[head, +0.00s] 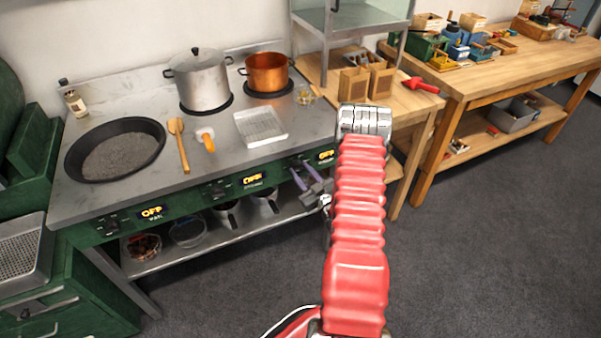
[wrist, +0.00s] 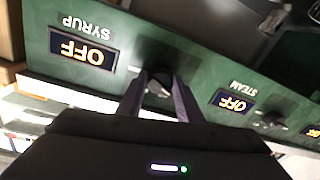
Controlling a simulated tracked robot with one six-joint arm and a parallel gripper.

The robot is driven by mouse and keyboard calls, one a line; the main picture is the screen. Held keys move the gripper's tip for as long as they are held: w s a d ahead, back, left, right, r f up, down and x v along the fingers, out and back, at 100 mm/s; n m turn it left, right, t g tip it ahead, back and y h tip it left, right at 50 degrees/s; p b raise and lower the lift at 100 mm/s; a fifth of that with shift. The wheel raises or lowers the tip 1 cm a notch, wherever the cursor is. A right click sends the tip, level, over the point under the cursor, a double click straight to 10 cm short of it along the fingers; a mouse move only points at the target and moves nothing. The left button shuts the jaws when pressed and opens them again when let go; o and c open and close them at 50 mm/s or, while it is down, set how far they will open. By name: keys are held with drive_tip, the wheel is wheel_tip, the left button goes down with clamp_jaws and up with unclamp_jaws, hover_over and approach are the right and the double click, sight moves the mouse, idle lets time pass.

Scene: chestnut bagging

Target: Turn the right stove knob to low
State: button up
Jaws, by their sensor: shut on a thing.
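The right stove knob (wrist: 158,86) shows in the wrist view as a dark knob with a light mark, beside a lit display (wrist: 83,50) that reads OFF above the label SYRUP, upside down there. My gripper (wrist: 160,78) has its two purple-grey fingers on either side of this knob, shut on it. In the head view my gripper (head: 303,168) reaches the right end of the green stove front, left of the right display (head: 326,155), which reads OFF. The knob itself is hidden by the fingers there.
The stove top (head: 215,140) holds a black pan (head: 114,150), a steel pot (head: 199,80) and a copper pot (head: 267,73). The STEAM display (wrist: 234,101) and PAN display (head: 152,213) read OFF. A wooden workbench (head: 490,75) stands to the right.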

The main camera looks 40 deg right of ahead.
drive_tip(key=shift+w+a+f+m, duration=0.1)
drive_tip(key=shift+a+m, duration=0.05)
drive_tip(key=shift+m, duration=1.9)
drive_tip(key=shift+a+f+m, duration=0.1)
drive_tip(key=shift+m, duration=1.95)
drive_tip(key=shift+h, duration=0.4)
drive_tip(key=o, duration=1)
drive_tip(key=shift+d, duration=0.1)
drive_tip(key=shift+s, duration=0.4)
drive_tip(key=v, duration=1.3)
drive_tip(key=shift+f, duration=0.15)
